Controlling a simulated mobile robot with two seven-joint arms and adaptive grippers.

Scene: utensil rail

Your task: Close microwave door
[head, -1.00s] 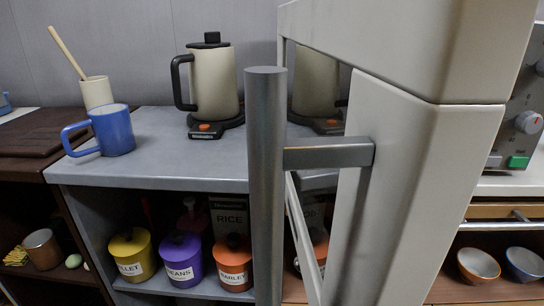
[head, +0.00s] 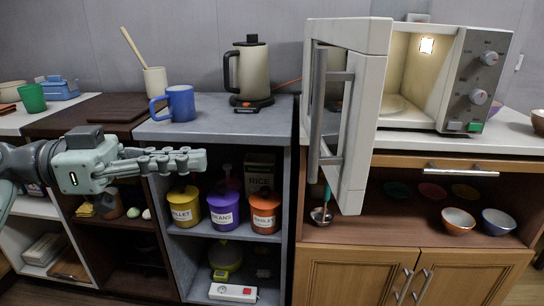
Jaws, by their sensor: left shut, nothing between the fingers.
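The microwave (head: 468,84) stands on the counter at the right of the head view. Its door (head: 360,120) is wide open and swings out toward me, hinged on the left side of the lit cavity. The door's grey bar handle (head: 317,112) faces left. My left gripper (head: 203,160) is shut and empty, reaching in from the left in front of the shelf, with a clear gap between it and the door handle. My right gripper does not show.
A blue mug (head: 181,103) and a kettle (head: 249,72) stand on the grey shelf top (head: 215,125) left of the door. Labelled canisters (head: 224,208) sit below. Bowls (head: 459,220) sit under the microwave counter. Open air lies between my left gripper and the door.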

